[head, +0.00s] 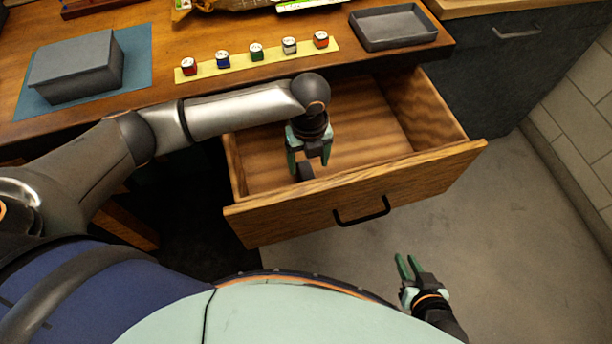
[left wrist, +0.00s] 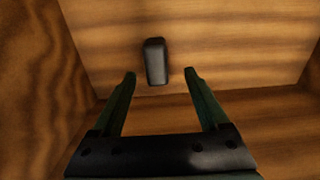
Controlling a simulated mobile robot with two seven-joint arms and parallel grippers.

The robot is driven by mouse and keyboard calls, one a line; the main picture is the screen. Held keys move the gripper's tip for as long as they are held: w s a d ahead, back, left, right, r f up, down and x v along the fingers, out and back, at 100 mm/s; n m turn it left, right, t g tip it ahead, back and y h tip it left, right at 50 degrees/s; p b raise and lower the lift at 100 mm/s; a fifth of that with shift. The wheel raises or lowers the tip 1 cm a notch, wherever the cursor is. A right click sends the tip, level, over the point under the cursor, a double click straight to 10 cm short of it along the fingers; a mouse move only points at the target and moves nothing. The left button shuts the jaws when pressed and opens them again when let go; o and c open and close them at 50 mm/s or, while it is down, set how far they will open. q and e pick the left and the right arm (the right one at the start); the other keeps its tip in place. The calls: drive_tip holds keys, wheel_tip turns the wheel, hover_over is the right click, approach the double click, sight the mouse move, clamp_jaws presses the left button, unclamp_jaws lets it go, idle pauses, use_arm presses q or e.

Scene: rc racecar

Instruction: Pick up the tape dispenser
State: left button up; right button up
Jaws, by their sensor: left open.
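A small dark object, which looks like the tape dispenser (left wrist: 155,61), lies on the floor of the open drawer (head: 355,195). In the head view the dark object (head: 306,172) shows just below my left gripper, partly hidden by it. My left gripper (head: 309,160) points down inside the drawer, open and empty. In the left wrist view its two green fingertips (left wrist: 159,76) stand apart, with the object between and just beyond them, not gripped. My right gripper (head: 405,258) is outside the drawer, over the floor at the lower right, with its fingers apart and empty.
The drawer's front panel with a black handle (head: 362,212) and its side walls surround the left gripper. On the desk above are a grey box (head: 75,68), a yellow strip with several small cans (head: 257,52) and a grey tray (head: 392,27). Floor at right is clear.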

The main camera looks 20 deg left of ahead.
sight(306, 171)
use_arm(q)
drive_tip(key=f, duration=0.3)
drive_tip(key=f+b, duration=0.1)
drive_tip(key=f, duration=0.1)
drive_tip(key=shift+a+f, duration=0.3)
drive_tip(key=shift+f, duration=0.05)
clamp_jaws()
idle(0.3)
